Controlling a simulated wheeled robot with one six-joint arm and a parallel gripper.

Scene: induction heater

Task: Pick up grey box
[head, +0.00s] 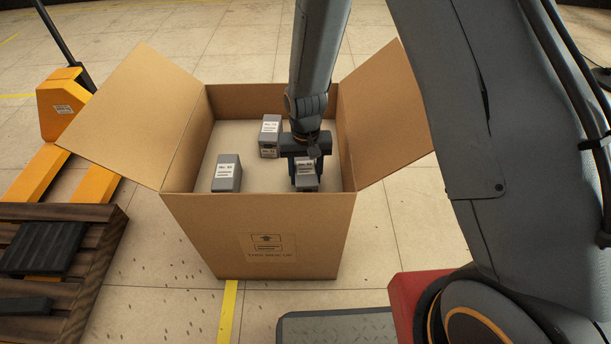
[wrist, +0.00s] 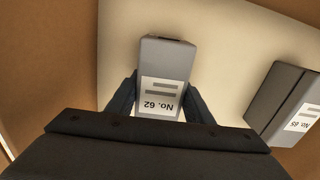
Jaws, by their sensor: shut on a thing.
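Several small grey boxes with white labels are inside an open cardboard carton (head: 258,230). My gripper (head: 306,172) reaches down into the carton at its right side and is shut on a grey box (head: 305,183). In the wrist view, this grey box (wrist: 165,75) is labelled "No. 62" and sits between my gripper's two fingers (wrist: 158,105). A second grey box (head: 227,174) stands at the carton's front left. A third grey box (head: 269,130) stands further back, left of my gripper. In the wrist view, a neighbouring grey box (wrist: 280,100) lies to the right, apart from the fingers.
The carton's side flaps (head: 140,110) (head: 388,110) spread outward. An orange pallet jack (head: 62,105) and a dark wooden pallet (head: 75,290) are at the left. A grey platform (head: 338,327) is in front. Tiled floor around the carton is mostly clear.

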